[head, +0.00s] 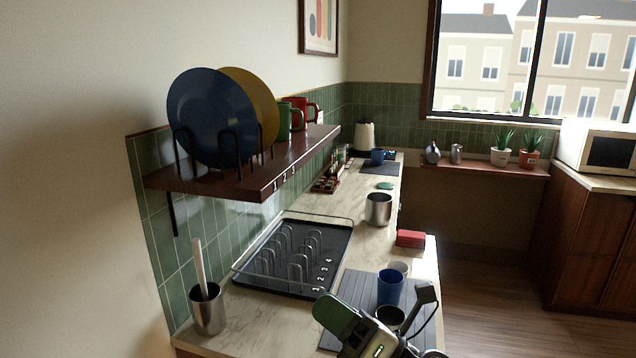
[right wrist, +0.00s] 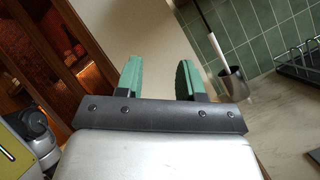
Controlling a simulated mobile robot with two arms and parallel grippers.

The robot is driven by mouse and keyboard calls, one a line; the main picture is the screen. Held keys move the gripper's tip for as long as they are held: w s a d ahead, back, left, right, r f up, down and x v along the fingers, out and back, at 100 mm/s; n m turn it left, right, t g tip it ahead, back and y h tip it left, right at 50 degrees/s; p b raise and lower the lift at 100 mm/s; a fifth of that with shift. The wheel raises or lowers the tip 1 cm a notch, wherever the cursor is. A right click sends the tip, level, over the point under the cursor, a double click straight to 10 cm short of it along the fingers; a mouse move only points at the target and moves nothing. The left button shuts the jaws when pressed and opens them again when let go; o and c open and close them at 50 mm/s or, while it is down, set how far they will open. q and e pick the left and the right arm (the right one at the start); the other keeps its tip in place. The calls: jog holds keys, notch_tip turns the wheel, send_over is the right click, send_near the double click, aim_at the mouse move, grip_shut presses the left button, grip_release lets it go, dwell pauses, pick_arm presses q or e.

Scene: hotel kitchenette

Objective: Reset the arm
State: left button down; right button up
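My right gripper (head: 381,304) is at the bottom of the head view, in front of the counter's near end. Its two green-padded fingers are spread apart. The right wrist view also shows the gripper (right wrist: 160,80) open, with nothing between the fingers. In the head view it appears close to a dark cup (head: 390,317) and a blue cup (head: 390,288); the dark cup is partly hidden by it. I cannot tell the exact gap. My left gripper is not in view.
A grey ribbed mat (head: 357,290) holds the cups. A dish rack (head: 290,258) and a metal utensil holder (head: 207,312) stand left, below a wooden shelf (head: 220,180) with plates and mugs. A red block (head: 410,239) and metal pot (head: 378,209) stand farther back. Floor (head: 505,290) at right is clear.

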jog(key=s+d+f+m+t+h, duration=0.2)
jog(key=d+f+m+h, duration=0.8)
jog(key=m, duration=0.6)
jog(key=s+d+f+m+t+h, duration=0.25)
jog(key=d+f+m+h, duration=0.6)
jog(key=m, duration=0.85)
jog(key=s+f+m+g+h, duration=0.1)
jog(key=s+f+m+g, duration=0.2)
jog(key=s+f+g, duration=0.45)
jog(key=s+f+m+g+h, duration=0.1)
jog(key=s+f+m+g, duration=0.25)
jog(key=s, duration=0.75)
notch_tip(320, 180, down, 25)
jog(key=s+n+g, duration=0.1)
jog(key=g, duration=0.1)
jog(key=s+d+f, duration=0.3)
jog(key=s+f, duration=1.3)
jog(key=f, duration=0.1)
jog(key=shift+s+d+g, duration=0.2)
jog(key=shift+s+g, duration=0.05)
jog(key=shift+g, duration=0.1)
jog(key=shift+w+n+h, duration=0.15)
jog(key=shift+n+h, duration=0.1)
jog(key=shift+n, duration=0.1)
